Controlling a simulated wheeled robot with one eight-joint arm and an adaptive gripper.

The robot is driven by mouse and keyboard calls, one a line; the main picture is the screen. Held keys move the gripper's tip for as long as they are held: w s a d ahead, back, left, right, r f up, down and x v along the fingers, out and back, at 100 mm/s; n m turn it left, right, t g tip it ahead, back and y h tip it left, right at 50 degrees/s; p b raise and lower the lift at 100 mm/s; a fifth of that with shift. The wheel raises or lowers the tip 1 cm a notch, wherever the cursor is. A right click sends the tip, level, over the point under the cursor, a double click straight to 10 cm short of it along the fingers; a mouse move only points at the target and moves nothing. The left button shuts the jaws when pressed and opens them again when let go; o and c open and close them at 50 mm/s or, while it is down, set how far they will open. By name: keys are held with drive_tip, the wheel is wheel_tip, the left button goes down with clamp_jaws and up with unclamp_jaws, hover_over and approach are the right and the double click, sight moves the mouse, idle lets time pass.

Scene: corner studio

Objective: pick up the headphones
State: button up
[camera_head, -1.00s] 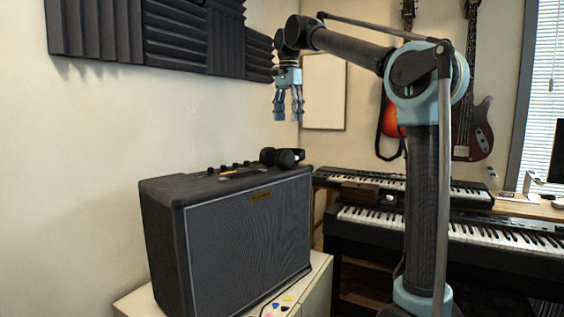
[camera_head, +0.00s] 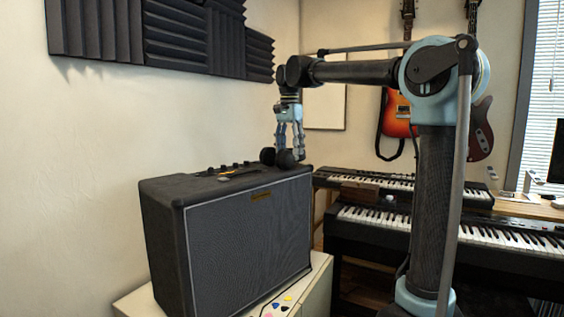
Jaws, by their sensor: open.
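The black headphones (camera_head: 286,159) lie on top of the dark amplifier (camera_head: 250,235), near its back right corner. My gripper (camera_head: 290,146) points straight down over the headphones, with its blue-grey fingers apart. The fingertips are at the height of the headphones and overlap them in the picture. The upper part of the headphones is partly hidden behind the fingers. I cannot tell whether the fingers touch them.
The amplifier stands on a white cabinet (camera_head: 318,290), with control knobs along its top. Keyboards (camera_head: 480,235) stand to the right. Acoustic foam (camera_head: 170,35) covers the wall above left. Guitars (camera_head: 397,112) hang behind my arm.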

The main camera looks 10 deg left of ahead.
drive_tip(key=shift+f, duration=0.7)
drive_tip(key=shift+c, duration=0.4)
drive_tip(key=c, duration=1.3)
